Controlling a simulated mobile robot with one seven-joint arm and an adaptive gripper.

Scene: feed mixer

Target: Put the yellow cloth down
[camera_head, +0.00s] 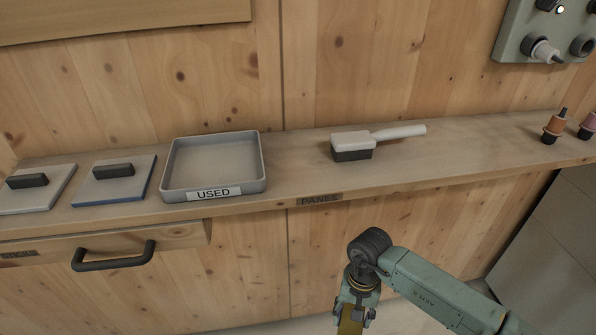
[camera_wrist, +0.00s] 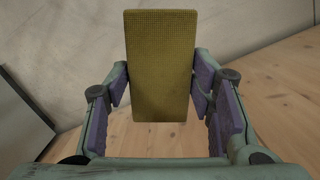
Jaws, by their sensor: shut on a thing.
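The yellow cloth (camera_wrist: 160,66) is a flat, textured rectangle held upright between the fingers of my gripper (camera_wrist: 160,92) in the wrist view. In the head view the cloth (camera_head: 350,325) shows only as a small yellow piece at the bottom edge, below my gripper (camera_head: 354,308). My gripper is shut on it, low in front of the shelf and below its front edge. The lower part of the cloth is out of the head view.
A grey tray marked USED (camera_head: 256,187) stands empty on the wooden shelf (camera_head: 450,160). Two lidded plates (camera_head: 137,190) (camera_head: 60,200) lie left of it. A white-handled brush (camera_head: 352,142) lies right of it. A drawer handle (camera_head: 113,262) juts out below. Orange (camera_head: 553,127) and pink plugs stand far right.

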